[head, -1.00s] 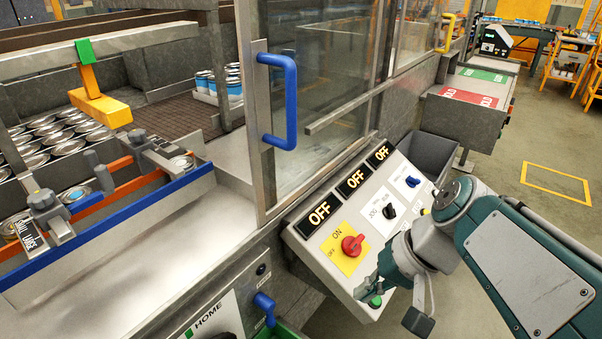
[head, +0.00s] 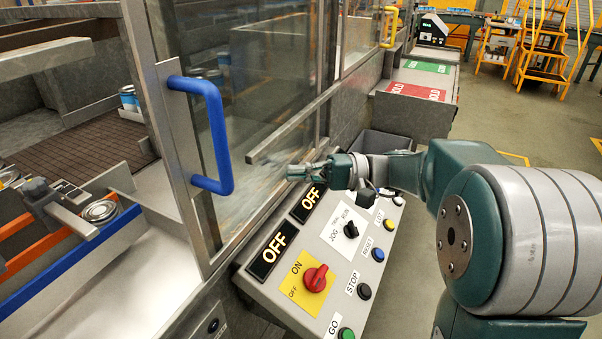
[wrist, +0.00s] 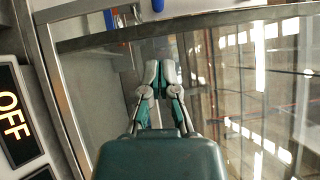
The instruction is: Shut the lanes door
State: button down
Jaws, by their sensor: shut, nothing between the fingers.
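The lanes door is a glass panel in a grey metal frame (head: 167,125), with a blue D-shaped handle (head: 216,135) near its left edge. The door stands to the right of the lanes opening, which is uncovered at the left of the head view. My gripper (head: 290,172) is shut and empty, in front of the glass and right of the blue handle, apart from the handle. In the wrist view the gripper (wrist: 160,68) points along the glass, and the door's frame (wrist: 180,30) crosses beyond the fingertips. A blue piece at the top edge may be the handle (wrist: 158,5).
A sloped control panel (head: 325,262) with OFF displays, a red knob (head: 315,278) and several buttons sits below my arm. A grey bar (head: 290,130) runs across the glass near the gripper. A yellow handle (head: 390,28) is on a farther door.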

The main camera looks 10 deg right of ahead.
jog(key=s+a+r, duration=0.1)
jog(key=s+a, duration=0.1)
jog(key=a, duration=0.6)
jog(key=shift+s+a, duration=0.4)
